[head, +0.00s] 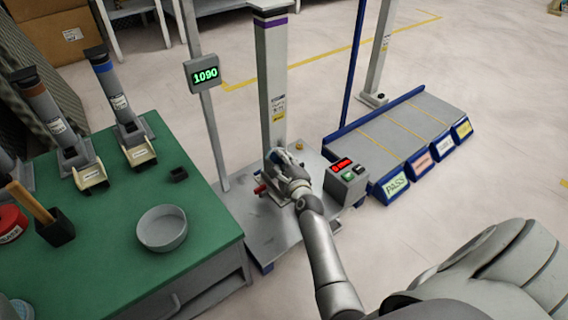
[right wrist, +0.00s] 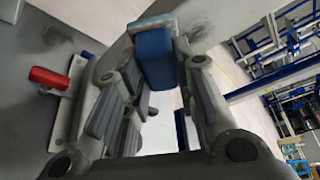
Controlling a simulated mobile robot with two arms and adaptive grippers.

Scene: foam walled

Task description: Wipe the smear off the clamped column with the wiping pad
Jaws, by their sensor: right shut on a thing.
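The column (head: 272,85) stands upright in a fixture (head: 250,225), pale grey with a purple band near its top and labels on its face. My right gripper (head: 276,160) is at the column's lower part, below the yellow label. In the right wrist view it is shut on the blue wiping pad (right wrist: 153,58), whose lighter blue front edge is at the grey column surface. A dark smear (right wrist: 192,20) shows on that surface just beside the pad. I cannot tell whether the pad touches it. The gripper hides the pad and smear in the head view. My left gripper is out of view.
A red clamp handle (right wrist: 50,77) is beside the gripper. A control box (head: 346,180) stands right of it. A green bench (head: 110,250) with a round dish (head: 162,229) and other column parts is at left. A rack with PASS and other bins (head: 395,185) is at right.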

